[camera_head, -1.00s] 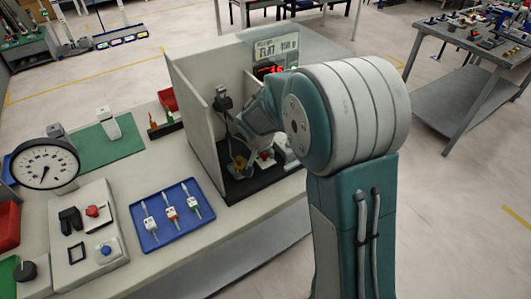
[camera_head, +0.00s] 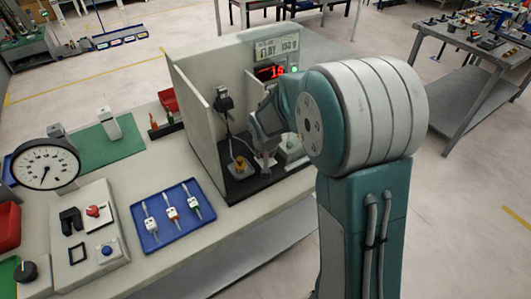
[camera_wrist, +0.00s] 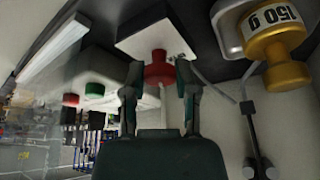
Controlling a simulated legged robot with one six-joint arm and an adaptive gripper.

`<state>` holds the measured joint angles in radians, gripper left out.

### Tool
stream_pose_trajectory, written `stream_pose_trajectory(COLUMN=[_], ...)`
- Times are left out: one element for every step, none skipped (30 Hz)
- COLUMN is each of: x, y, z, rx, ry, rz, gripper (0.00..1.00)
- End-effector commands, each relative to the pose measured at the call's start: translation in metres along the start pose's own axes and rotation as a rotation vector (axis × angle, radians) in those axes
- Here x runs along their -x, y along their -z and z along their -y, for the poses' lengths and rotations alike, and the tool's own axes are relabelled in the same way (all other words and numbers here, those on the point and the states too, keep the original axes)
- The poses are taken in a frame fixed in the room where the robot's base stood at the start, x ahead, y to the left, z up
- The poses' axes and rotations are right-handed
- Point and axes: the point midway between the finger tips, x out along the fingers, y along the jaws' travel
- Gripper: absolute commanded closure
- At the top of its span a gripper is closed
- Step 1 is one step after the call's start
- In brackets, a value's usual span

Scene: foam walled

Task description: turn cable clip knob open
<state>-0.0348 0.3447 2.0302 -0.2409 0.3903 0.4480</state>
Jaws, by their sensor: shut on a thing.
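In the wrist view, which looks upside down, a red knob (camera_wrist: 159,70) on a white block (camera_wrist: 150,38) sits between my two fingers. I take this to be the cable clip knob. My gripper (camera_wrist: 158,76) is shut on it, with a dark finger on each side. In the head view my gripper (camera_head: 266,158) reaches down inside the walled booth and hides the knob. How far the knob is turned cannot be told.
A brass weight marked 150 g (camera_wrist: 277,48) stands close beside the block. The booth's pale walls (camera_head: 200,125) stand left and behind. A red display (camera_head: 271,72) with a green light sits on the back wall. A blue tray (camera_head: 152,236) lies outside, left.

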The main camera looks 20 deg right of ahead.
Motion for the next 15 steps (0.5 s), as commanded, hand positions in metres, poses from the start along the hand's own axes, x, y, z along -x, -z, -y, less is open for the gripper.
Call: stream_pose_trajectory(x=[-0.0023,-0.0023,-0.0023,-0.0023,-0.0023,-0.0023,-0.0023,-0.0023,-0.0023,-0.0024,-0.0024,-0.0024,-0.0024,-0.0024,-0.0024], y=[-0.0055,-0.0055,-0.0055,-0.0055,-0.0055,-0.0055,-0.0055,-0.0055,-0.0056,-0.0056,-0.0056,-0.0057,-0.0057,-0.0057,-0.0058], z=[-0.0009,-0.001,-0.0009,-0.0009,-0.0008,-0.0007,-0.0007,-0.0007,-0.0007,-0.0008,-0.0008,-0.001,-0.0009,-0.001,-0.001], rx=[0.024,0.04,0.062,0.078,0.094,0.113,0.128,0.14,0.157,0.17,0.18,0.194,0.203,0.213,0.223], ry=[0.008,0.015,0.024,0.031,0.038,0.046,0.052,0.058,0.065,0.069,0.074,0.079,0.084,0.087,0.091], rz=[0.015,0.015,0.015,0.015,0.015,0.015,0.016,0.016,0.016,0.016,0.017,0.017,0.017,0.017,0.017], gripper=[1.0,1.0,1.0,1.0,1.0,1.0,1.0,1.0,1.0,1.0,1.0,1.0,1.0,1.0,1.0])
